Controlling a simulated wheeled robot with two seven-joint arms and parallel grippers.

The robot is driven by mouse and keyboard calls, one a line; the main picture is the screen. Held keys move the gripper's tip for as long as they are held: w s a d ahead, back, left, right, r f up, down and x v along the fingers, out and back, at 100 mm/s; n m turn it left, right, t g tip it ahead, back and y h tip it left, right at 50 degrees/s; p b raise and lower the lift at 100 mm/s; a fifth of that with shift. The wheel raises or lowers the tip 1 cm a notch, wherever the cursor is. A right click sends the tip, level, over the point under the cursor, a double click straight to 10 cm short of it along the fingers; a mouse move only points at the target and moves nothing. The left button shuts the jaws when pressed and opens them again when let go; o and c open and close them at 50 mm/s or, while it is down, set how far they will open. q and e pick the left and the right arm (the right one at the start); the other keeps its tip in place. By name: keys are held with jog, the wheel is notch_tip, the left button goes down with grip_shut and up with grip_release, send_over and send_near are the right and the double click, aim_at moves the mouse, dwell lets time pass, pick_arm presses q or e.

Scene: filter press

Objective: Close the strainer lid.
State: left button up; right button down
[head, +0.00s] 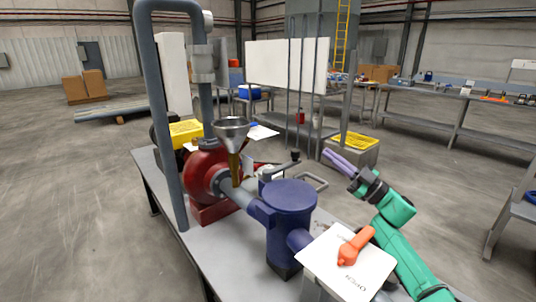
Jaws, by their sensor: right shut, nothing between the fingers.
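The blue strainer (283,232) stands upright on the grey bench at the middle of the head view. A flat round blue top (290,194) shows on it; I cannot tell whether this is the lid fully seated. A dark arm with a knobbed handle (281,165) stands just behind the top. My right gripper (329,154), with purple fingers, is above and to the right of the strainer, apart from it. Its fingers are together and hold nothing. My left gripper is out of view.
A white plate with an orange handle (355,247) stands in front right of the strainer. A metal funnel (231,130) and red pump (207,172) are behind left. A tall grey pipe (163,120) rises at the bench's left (233,262).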

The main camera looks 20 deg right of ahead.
jog(key=shift+w+d+f+b, duration=0.1)
jog(key=shift+d+f+b, duration=0.25)
jog(key=shift+f, duration=0.3)
jog(key=shift+w+d+f+b, duration=0.1)
jog(key=shift+f+b, duration=0.35)
jog(key=shift+f, duration=0.15)
jog(key=shift+s, duration=0.1)
jog(key=s+d+f+p, duration=0.2)
jog(key=s+d+p, duration=0.1)
jog(key=s+d, duration=0.6)
jog(key=s, duration=0.4)
jog(key=shift+d, duration=0.35)
jog(key=shift+f, duration=0.15)
